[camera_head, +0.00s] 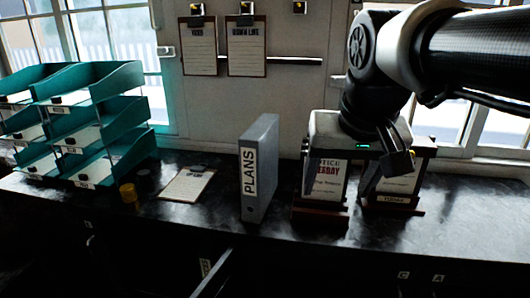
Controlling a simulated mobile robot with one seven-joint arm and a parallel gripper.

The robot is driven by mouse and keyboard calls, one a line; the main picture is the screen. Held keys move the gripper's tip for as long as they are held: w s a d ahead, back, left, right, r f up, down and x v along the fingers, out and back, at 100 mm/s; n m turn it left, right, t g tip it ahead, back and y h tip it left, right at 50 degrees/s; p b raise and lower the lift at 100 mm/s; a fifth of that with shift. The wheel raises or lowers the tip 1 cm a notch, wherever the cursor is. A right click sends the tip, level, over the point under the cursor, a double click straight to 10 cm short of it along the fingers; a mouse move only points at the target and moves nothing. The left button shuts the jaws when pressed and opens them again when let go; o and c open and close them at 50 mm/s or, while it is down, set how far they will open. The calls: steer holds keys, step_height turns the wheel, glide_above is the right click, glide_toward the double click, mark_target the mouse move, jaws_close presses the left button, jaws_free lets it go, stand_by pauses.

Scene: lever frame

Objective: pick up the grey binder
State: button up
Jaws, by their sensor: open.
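The grey binder (263,165) stands upright on the dark counter, its spine facing front with a white label reading PLANS. My gripper (380,180) is to the right of the binder, pointing down in front of two small framed notice stands. It is apart from the binder. Its jaws are open and I see nothing held between them. My gripper and wrist hide parts of the stands.
Notice stands (321,188) sit close to the binder's right. Left are a clipboard (187,185), a small yellow object (128,192) and teal trays (85,120). Two clipboards (247,52) hang behind. The dark counter (215,225) is bare in front.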

steer(key=w+a+r, duration=0.2)
steer(key=w+r, duration=0.3)
steer(key=w, duration=0.3)
steer(key=m+h+p, duration=0.1)
steer(key=m+p, duration=0.2)
glide_toward(257, 129)
steer(key=shift+w+g, duration=0.4)
steer(key=shift+w+a+f+b, duration=0.1)
steer(key=shift+a+f+b, duration=0.05)
steer(key=shift+f+b, duration=0.15)
steer(key=b+x, duration=0.1)
steer(key=x, duration=0.4)
steer(key=b+x, duration=0.1)
steer(key=x, duration=0.5)
steer(key=shift+w+d+r, duration=0.1)
steer(key=shift+d, duration=0.1)
steer(key=x, duration=0.6)
steer(key=shift+d+r, duration=0.1)
steer(key=shift+d, duration=0.1)
steer(key=shift+f, duration=0.25)
